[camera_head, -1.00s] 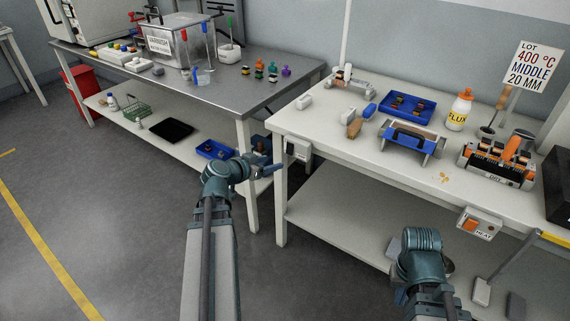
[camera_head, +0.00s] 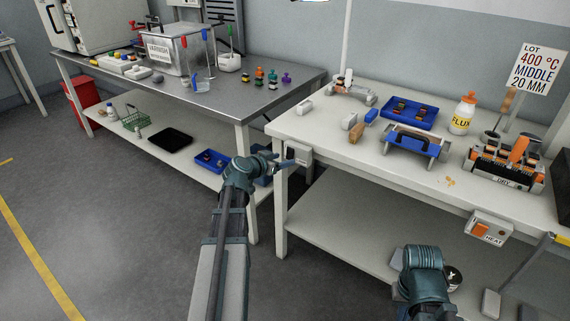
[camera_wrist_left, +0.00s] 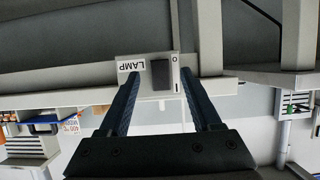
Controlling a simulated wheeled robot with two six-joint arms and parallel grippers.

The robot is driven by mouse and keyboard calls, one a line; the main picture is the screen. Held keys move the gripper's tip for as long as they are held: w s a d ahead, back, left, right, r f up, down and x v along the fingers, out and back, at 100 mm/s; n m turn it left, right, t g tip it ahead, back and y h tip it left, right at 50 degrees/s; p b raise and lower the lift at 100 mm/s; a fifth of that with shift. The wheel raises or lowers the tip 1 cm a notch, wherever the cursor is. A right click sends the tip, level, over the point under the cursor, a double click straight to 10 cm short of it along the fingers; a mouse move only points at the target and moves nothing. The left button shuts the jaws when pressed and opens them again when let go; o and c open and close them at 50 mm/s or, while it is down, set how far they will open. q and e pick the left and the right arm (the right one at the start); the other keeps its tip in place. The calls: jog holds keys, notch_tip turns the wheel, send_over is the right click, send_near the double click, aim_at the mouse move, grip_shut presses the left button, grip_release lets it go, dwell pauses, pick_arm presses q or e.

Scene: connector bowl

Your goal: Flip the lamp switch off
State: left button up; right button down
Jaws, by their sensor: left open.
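The lamp switch box (camera_head: 299,153) is a small pale box on the left end of the right workbench, just below its top. In the left wrist view, its dark rocker (camera_wrist_left: 161,74) sits beside an upside-down LAMP label (camera_wrist_left: 131,66), with O and I marks. I cannot tell which way the rocker is tipped. My left gripper (camera_head: 282,161) is open and empty at the box. In the wrist view its two blue fingers point towards the box, one on either side of the rocker; contact is unclear. My right arm shows at lower right, its gripper not visible.
The right workbench (camera_head: 345,157) carries a blue tray (camera_head: 411,122), a blue-handled holder (camera_head: 414,153) and a flux bottle (camera_head: 462,116). A HEAT switch box (camera_head: 488,228) is on its front edge. A steel bench (camera_head: 220,100) stands left, with a gap between benches.

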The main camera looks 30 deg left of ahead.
aim_at(290, 154)
pick_arm(q)
jog(key=shift+x, duration=1.2)
